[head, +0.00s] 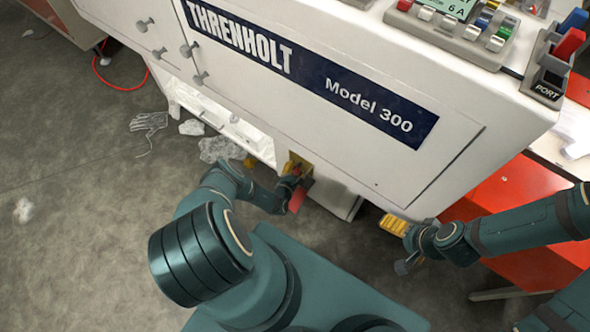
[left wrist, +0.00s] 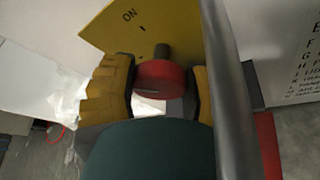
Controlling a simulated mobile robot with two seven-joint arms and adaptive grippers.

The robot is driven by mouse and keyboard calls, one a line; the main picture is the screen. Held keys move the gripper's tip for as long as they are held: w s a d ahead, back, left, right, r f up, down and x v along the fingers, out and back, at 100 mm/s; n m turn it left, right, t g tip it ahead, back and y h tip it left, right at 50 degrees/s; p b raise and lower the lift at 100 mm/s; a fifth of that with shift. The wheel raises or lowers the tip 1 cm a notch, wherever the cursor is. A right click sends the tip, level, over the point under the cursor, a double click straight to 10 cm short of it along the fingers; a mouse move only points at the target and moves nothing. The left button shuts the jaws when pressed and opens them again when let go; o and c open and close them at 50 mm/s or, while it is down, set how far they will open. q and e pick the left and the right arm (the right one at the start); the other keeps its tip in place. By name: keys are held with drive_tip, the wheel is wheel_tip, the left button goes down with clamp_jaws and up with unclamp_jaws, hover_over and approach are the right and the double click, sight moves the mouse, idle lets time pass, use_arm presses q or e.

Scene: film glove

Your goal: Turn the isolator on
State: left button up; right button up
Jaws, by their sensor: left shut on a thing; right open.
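The isolator is a red knob (left wrist: 160,76) on a dark shaft in front of a yellow plate (left wrist: 125,32) marked "ON" with a short tick. In the head view, its red part (head: 297,199) shows low at the machine's underside, below the yellow plate (head: 292,160). My left gripper (left wrist: 158,92) has its yellow fingers on either side of the red knob and is shut on it. The knob's pointing direction cannot be told. My right gripper (head: 394,225) is open and empty near the machine's lower right edge.
The white Threnholt Model 300 machine (head: 440,100) stands over both grippers. A red cabinet (head: 500,195) is at the right. Clear film scraps (head: 215,148) and a glove-shaped film (head: 150,122) lie on the floor at left. A red cable (head: 120,84) lies behind them.

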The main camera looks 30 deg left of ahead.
use_arm(q)
drive_tip(key=m+t+y+b, duration=0.1)
drive_tip(key=m+b, duration=0.1)
drive_tip(key=m, duration=0.1)
drive_tip(key=shift+d+f, duration=0.1)
drive_tip(key=shift+f, duration=0.1)
drive_tip(key=shift+m+t+y+b, duration=0.65)
drive_tip(key=shift+m+b, duration=0.25)
drive_tip(key=shift+m, duration=0.6)
drive_tip(key=o, duration=1.2)
drive_tip(key=shift+r, duration=0.1)
